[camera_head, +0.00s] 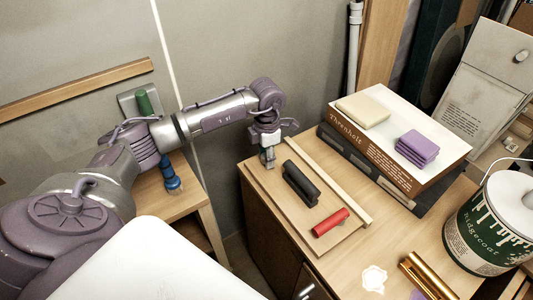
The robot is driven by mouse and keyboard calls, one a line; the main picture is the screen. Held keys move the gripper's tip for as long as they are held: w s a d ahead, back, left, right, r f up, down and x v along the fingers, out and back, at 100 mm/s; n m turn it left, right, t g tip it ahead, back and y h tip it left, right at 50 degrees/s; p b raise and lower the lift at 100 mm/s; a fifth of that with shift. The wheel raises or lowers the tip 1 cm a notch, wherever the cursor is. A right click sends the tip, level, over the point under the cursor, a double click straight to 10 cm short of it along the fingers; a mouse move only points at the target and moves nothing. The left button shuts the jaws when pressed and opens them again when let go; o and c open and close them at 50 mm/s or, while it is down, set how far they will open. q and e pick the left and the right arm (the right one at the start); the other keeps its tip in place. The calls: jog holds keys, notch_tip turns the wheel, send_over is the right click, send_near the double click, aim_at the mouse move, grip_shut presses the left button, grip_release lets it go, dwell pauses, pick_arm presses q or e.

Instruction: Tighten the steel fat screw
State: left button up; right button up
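My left gripper (268,158) points down over the back left corner of a wooden board (285,212) on the cabinet top. A small grey metal piece shows at its fingertips; I cannot tell whether it is part of the fingers or the steel fat screw, nor whether the fingers are open or shut. No separate steel screw can be made out. A black cylindrical piece (300,183) lies on the board to the right of the gripper, and a red cylindrical piece (331,222) lies nearer the front. My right gripper is not in view.
Books (400,150) with a cream block (363,111) and purple pads (417,148) lie to the right. A paint can (468,236) and brass cylinders (428,277) stand or lie at the front right. A green handle (143,103) and a blue object (171,178) are at the left.

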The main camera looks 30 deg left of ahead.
pick_arm(q)
grip_shut()
jog(key=m+b, duration=0.2)
jog(key=m, duration=0.1)
jog(key=m+b, duration=0.1)
jog(key=shift+f+m, duration=0.25)
jog(key=shift+m, duration=0.05)
jog(key=m+b, duration=0.1)
jog(key=m, duration=0.1)
jog(key=shift+r+m, duration=0.1)
jog(key=shift+m, duration=0.2)
jog(key=shift+r+m, duration=0.1)
jog(key=shift+m, duration=0.3)
jog(key=m+b, duration=0.1)
jog(key=m, duration=0.1)
jog(key=shift+f+m+b, duration=0.25)
jog(key=shift+m+b, duration=0.05)
jog(key=shift+b, duration=0.1)
jog(key=m+b, duration=0.1)
jog(key=m, duration=0.2)
jog(key=shift+s+r+m+b, duration=0.15)
jog(key=shift+m+b, duration=0.2)
jog(key=shift+m, duration=0.85)
